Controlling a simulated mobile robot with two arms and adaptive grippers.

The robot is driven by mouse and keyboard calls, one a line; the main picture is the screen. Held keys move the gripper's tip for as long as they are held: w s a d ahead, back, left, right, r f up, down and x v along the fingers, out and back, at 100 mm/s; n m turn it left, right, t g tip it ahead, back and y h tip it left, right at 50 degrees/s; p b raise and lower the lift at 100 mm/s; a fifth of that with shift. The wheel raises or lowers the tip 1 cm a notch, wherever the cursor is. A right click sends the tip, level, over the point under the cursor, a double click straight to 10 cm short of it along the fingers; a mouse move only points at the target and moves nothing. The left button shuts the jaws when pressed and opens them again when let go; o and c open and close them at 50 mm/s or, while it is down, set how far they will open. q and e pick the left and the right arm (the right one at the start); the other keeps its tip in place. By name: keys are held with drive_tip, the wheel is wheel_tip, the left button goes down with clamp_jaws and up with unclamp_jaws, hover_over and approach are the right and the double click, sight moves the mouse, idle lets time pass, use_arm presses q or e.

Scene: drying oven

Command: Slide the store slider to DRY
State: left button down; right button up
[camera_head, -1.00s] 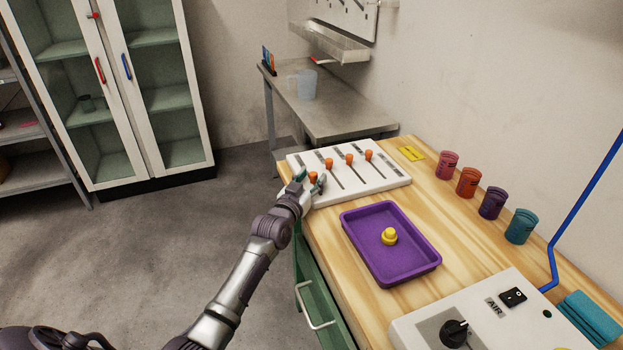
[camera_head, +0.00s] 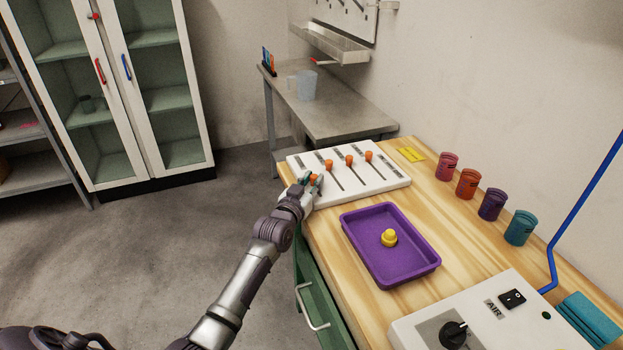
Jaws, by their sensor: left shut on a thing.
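A white slider panel (camera_head: 372,183) lies at the far end of the wooden bench, with several orange knobs in dark slots. My left gripper (camera_head: 313,181) is at the panel's left end, shut on the leftmost orange knob (camera_head: 314,177). The gripper partly hides this knob and its slot. The other orange knobs (camera_head: 349,159) stand free to its right, near the far ends of their slots. The labels on the panel are too small to read. My right gripper is not in view.
A purple tray (camera_head: 355,245) holding a yellow knob-like piece (camera_head: 389,238) sits nearer on the bench. Several coloured cups (camera_head: 468,183) line the wall side. A white control box (camera_head: 490,310) is at the near right. A green drawer (camera_head: 312,282) stands open below the bench's left edge.

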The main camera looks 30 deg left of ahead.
sight(318, 198)
use_arm(q)
drive_tip(key=s+d+p, duration=0.2)
drive_tip(key=s+d, duration=0.1)
drive_tip(key=shift+r, duration=0.1)
drive_tip(key=shift+w+d+f, duration=0.1)
drive_tip(key=shift+f, duration=0.2)
drive_tip(key=c, duration=1)
unclamp_jaws()
drive_tip(key=shift+d+r, duration=0.1)
drive_tip(key=shift+s, duration=0.2)
drive_tip(key=s, duration=1.2)
drive_tip(key=shift+d, duration=0.35)
